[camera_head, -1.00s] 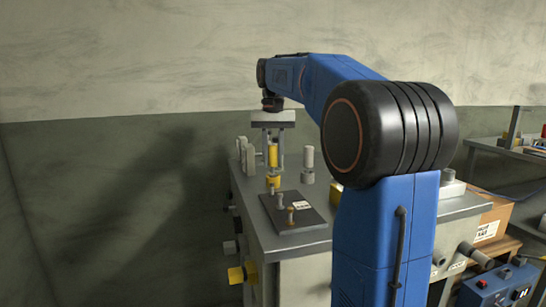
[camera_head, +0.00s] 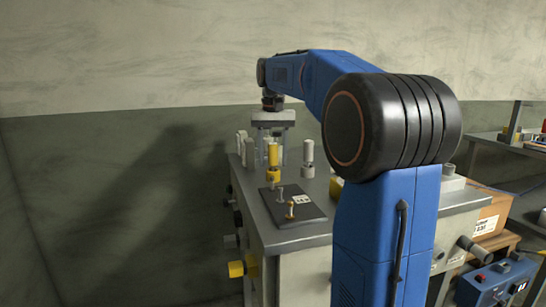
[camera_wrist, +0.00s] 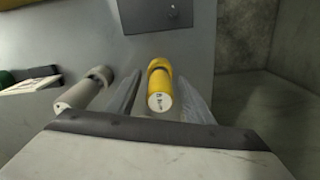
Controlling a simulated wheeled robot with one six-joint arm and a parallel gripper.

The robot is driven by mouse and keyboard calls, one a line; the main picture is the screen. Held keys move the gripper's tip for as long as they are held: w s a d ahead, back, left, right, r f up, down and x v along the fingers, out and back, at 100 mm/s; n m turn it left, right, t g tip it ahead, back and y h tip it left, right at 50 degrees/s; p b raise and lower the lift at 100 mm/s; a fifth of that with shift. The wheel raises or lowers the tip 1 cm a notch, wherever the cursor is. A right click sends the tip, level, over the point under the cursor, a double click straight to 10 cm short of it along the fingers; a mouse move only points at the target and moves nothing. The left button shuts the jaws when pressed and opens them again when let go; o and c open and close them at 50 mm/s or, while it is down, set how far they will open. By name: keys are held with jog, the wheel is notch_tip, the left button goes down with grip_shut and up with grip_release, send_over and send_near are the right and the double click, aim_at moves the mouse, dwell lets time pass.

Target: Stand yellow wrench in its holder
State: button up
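The yellow wrench (camera_head: 273,153) looks like an upright yellow cylinder with a pale, marked end. It stands in a yellow ring-shaped holder (camera_head: 273,175) on the bench top. In the wrist view the wrench (camera_wrist: 160,100) points toward the camera, with the yellow collar (camera_wrist: 160,65) around its far part. My gripper (camera_head: 270,160) points down over it and is open. In the wrist view the fingers of my gripper (camera_wrist: 160,82) are on either side of the wrench, with gaps on both sides. The wrench's lower end is hidden inside the collar.
A pale grey cylinder (camera_head: 307,153) stands in a similar grey collar close to the right. A dark plate (camera_head: 310,213) with small pegs lies nearer on the grey bench (camera_head: 258,207). Pale grey blocks (camera_head: 249,153) stand at the back left. A wall is behind.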

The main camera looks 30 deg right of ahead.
notch_tip(320, 180, up, 17)
jog(key=shift+r, duration=0.2)
dwell(0.7)
dwell(0.5)
